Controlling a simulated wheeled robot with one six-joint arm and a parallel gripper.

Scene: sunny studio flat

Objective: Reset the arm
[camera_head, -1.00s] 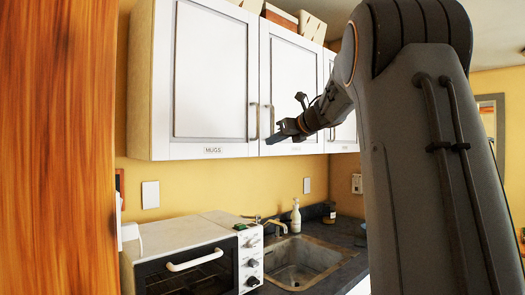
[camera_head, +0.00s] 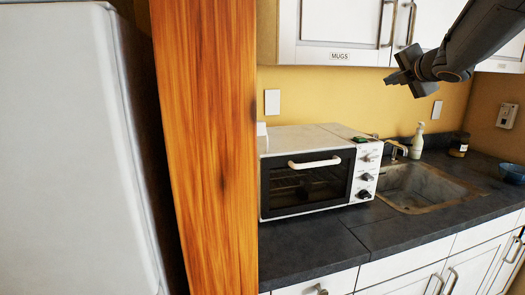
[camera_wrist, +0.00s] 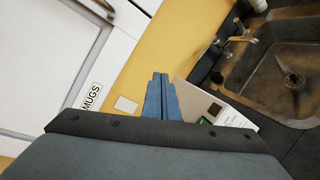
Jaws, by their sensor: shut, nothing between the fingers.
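My gripper (camera_head: 402,74) is at the upper right of the head view, in front of the wall cabinets and above the sink side of the counter. In the wrist view its two blue-grey fingers (camera_wrist: 160,90) lie together, shut, with nothing held. My forearm comes in from the top right corner.
The white wall cabinet marked MUGS (camera_head: 335,40) is behind and left of my gripper. Below are a toaster oven (camera_head: 308,184), a sink (camera_head: 412,188), a soap bottle (camera_head: 417,142) and a blue bowl (camera_head: 513,173). A wooden panel (camera_head: 208,150) and a white fridge-like body (camera_head: 75,150) stand left.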

